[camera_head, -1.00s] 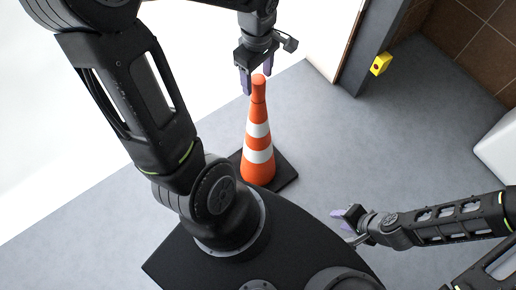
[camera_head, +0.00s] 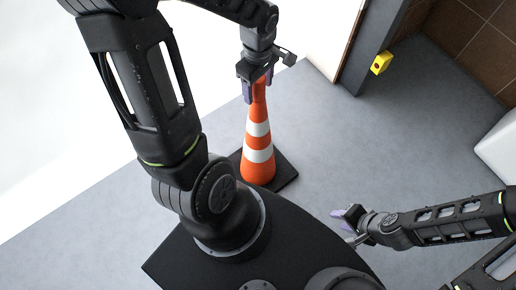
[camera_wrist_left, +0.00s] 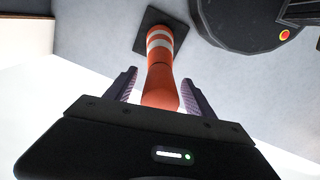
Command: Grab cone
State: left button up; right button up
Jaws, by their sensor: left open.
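The orange and white cone (camera_head: 258,150) stands upright on its dark square base (camera_head: 285,174) on the grey floor. My left gripper (camera_head: 258,92) is open at the cone's top, with its fingers on either side of the tip. In the left wrist view the cone (camera_wrist_left: 160,70) runs away from the camera between the two open fingers of the left gripper (camera_wrist_left: 158,88); a gap shows on each side. The gripper hides part of the cone's tip in the head view. My right gripper (camera_head: 346,218) is at the lower right, away from the cone; its finger opening is unclear.
A dark post (camera_head: 372,50) with a yellow box (camera_head: 381,63) stands at the upper right. A white object (camera_head: 498,145) is at the right edge. Grey floor (camera_head: 400,140) is clear right of the cone. A bright white area lies at left.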

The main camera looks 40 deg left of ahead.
pick_arm(q)
grip_shut()
dwell(0.7)
jog(key=shift+w, duration=0.1)
